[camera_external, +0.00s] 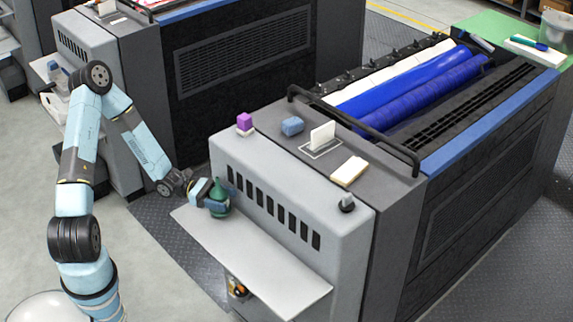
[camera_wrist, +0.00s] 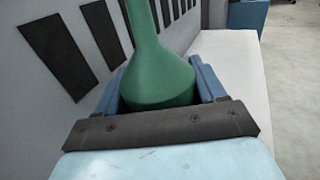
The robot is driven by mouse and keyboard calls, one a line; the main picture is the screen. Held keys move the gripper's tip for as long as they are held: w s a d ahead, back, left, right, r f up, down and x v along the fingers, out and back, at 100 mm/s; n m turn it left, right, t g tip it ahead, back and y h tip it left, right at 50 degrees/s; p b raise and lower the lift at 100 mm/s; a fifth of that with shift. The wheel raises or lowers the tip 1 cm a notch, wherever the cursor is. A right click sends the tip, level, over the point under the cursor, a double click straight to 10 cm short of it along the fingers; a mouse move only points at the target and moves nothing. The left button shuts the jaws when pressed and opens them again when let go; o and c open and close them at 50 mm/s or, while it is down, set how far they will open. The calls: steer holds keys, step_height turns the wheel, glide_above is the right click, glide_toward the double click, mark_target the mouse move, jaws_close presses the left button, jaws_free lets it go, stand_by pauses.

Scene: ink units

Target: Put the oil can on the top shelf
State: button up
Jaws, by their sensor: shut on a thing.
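The green oil can (camera_external: 217,193) is upright at the left end of the white shelf (camera_external: 262,262) on the front of the grey machine. My gripper (camera_external: 212,203) is shut on the oil can. In the wrist view the oil can (camera_wrist: 158,75) stands between the two blue fingers of my gripper (camera_wrist: 160,92), its narrow neck running up out of the frame. I cannot tell whether its base touches the shelf. The machine's flat grey top (camera_external: 270,138) lies above and behind the shelf.
The shelf right of the can is clear.

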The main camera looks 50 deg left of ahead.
mark_target(229, 209)
steer(key=shift+f, duration=1.8)
steer(key=shift+f, duration=0.1)
steer(key=o, duration=1.1)
steer(key=shift+c, duration=0.2)
